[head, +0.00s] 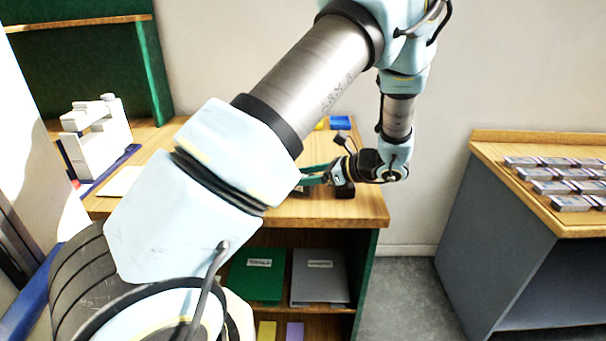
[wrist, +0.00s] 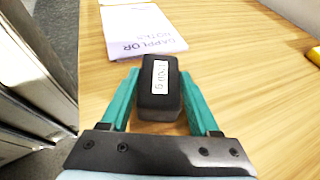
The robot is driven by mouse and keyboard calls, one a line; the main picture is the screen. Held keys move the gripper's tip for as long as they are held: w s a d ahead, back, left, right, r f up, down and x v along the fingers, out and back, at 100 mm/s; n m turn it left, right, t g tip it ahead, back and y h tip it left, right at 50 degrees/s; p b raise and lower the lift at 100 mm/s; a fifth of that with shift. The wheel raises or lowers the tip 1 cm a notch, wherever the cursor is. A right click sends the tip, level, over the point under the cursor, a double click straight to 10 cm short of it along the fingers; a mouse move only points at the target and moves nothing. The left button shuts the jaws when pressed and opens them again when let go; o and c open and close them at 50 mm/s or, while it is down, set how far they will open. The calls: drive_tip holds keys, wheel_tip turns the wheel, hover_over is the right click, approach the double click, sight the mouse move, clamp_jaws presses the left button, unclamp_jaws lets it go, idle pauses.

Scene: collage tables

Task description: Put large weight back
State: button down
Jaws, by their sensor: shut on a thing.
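A black block-shaped weight (wrist: 149,106) with a white label reading what looks like "1000 g" sits between the teal fingers of my gripper (wrist: 158,78) in the wrist view. My gripper is shut on it, one finger along each side. Whether its underside touches the wooden table (wrist: 245,75) cannot be told. In the head view my gripper (head: 313,175) is low over the right part of the wooden table (head: 372,208). The upper arm covers part of this area, and I cannot make out the weight clearly there.
A printed white sheet or booklet (wrist: 138,30) lies beyond the weight. A white balance-like device (head: 98,140) stands at the table's left. Folders (head: 319,277) fill the shelf below. A grey-sided table (head: 500,225) at right bears several small metallic boxes. Bare floor separates the tables.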

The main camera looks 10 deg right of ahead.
idle(0.3)
drive_tip(key=shift+c, duration=0.6)
unclamp_jaws()
drive_tip(key=shift+f, duration=0.15)
